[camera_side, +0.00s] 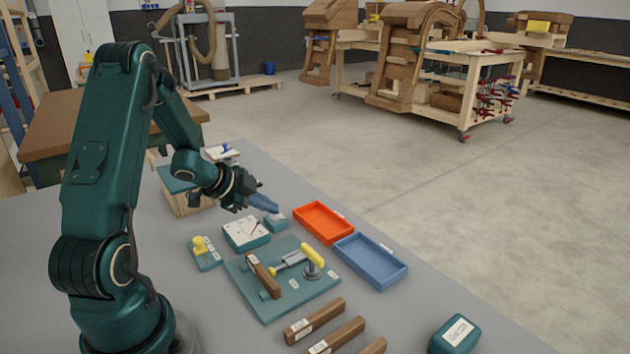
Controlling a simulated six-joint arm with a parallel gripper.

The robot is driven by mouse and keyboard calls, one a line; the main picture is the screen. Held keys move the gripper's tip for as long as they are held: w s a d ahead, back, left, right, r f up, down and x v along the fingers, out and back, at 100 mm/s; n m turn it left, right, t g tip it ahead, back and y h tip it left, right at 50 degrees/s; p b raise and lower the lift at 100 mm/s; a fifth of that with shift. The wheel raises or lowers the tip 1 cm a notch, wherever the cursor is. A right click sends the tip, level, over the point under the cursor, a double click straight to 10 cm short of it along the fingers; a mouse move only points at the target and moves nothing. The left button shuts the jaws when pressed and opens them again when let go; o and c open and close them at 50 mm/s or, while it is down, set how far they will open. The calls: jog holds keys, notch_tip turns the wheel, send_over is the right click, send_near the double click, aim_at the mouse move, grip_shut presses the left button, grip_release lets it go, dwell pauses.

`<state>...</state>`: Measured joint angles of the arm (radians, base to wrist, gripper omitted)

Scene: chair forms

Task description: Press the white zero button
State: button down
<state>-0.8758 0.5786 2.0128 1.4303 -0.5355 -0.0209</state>
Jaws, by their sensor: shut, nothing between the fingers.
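My gripper (270,205) is shut, with its blue fingers together and nothing between them. It points down to the right, its tips just above and behind a small teal box (275,222) with a pale patch on top. A gap between the tips and the box cannot be judged. To its left is a teal box with a white face (243,231) and thin dark and reddish marks, like a gauge. The white zero button is too small to tell apart on either box, and the fingers may hide part of the small box.
An orange tray (341,239) and a blue tray (398,269) lie to the right. A teal fixture board (290,307) with a yellow-handled clamp (311,260) sits in front. Wooden bars (315,319) lie nearer, a teal labelled block (457,333) at lower right. A yellow-topped piece (203,249) stands left.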

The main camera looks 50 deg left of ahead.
jog(key=shift+f, duration=0.25)
jog(key=shift+r, duration=0.1)
dwell(0.3)
jog(key=shift+r, duration=1.3)
notch_tip(320, 180, up, 5)
dwell(0.5)
